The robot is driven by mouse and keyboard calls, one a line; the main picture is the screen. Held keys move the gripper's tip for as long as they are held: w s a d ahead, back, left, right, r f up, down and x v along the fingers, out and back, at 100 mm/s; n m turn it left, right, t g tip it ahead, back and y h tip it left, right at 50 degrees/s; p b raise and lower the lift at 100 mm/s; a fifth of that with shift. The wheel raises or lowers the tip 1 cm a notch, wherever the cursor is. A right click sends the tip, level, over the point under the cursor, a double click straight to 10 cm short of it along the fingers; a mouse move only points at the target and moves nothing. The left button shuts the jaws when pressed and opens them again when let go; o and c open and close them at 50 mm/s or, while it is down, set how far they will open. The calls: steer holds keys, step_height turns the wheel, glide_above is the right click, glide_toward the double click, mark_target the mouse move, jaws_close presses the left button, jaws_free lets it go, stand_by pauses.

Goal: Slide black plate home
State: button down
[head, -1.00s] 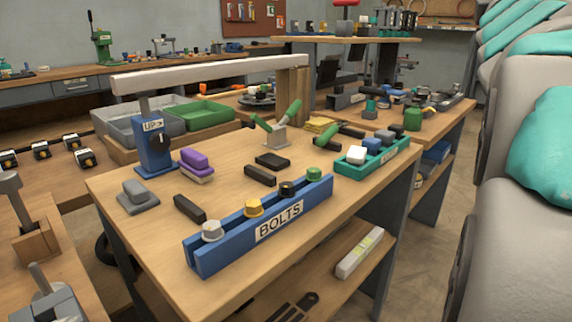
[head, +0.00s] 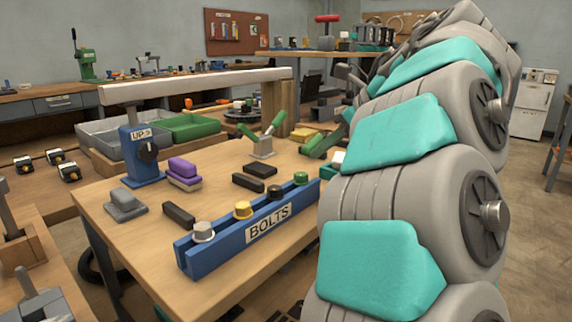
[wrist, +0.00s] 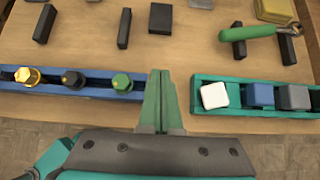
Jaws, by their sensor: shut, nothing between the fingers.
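The broadest black piece (head: 261,170) lies behind a narrow black bar (head: 248,182); another black bar (head: 179,215) lies further left. The wrist view shows the broad piece (wrist: 165,18), the middle bar (wrist: 124,28) and the left bar (wrist: 44,23), all apart. My gripper (wrist: 160,76) is shut and empty, its green fingers pointing toward the table between the blue and teal holders. The broad piece is beyond the fingertips. In the head view my arm hides the gripper.
The blue BOLTS rail (head: 250,235) lines the table's front, with bolts standing in it. The teal holder (wrist: 255,88) carries a white block (wrist: 215,95). A green-handled clamp (head: 264,140), a purple block (head: 183,168) and a blue post (head: 142,150) stand further back.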

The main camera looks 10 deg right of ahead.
mark_target(255, 165)
steer(key=shift+a+f, duration=0.15)
steer(key=shift+f, duration=0.2)
steer(key=x, duration=0.9)
steer(key=w+a, duration=0.1)
steer(key=w+a+p, duration=0.1)
steer(key=shift+w+f, duration=0.1)
steer(key=shift+w, duration=0.3)
steer(key=shift+w+a, duration=0.25)
steer(key=shift+w, duration=0.2)
steer(key=w+a, duration=0.1)
steer(key=w+a+p, duration=0.1)
steer(key=w, duration=0.1)
steer(key=w+a+p, duration=0.1)
steer(key=w, duration=0.1)
steer(key=shift+a, duration=0.3)
steer(key=shift+w+a, duration=0.25)
steer(key=shift+w, duration=0.05)
steer(key=shift+s, duration=0.1)
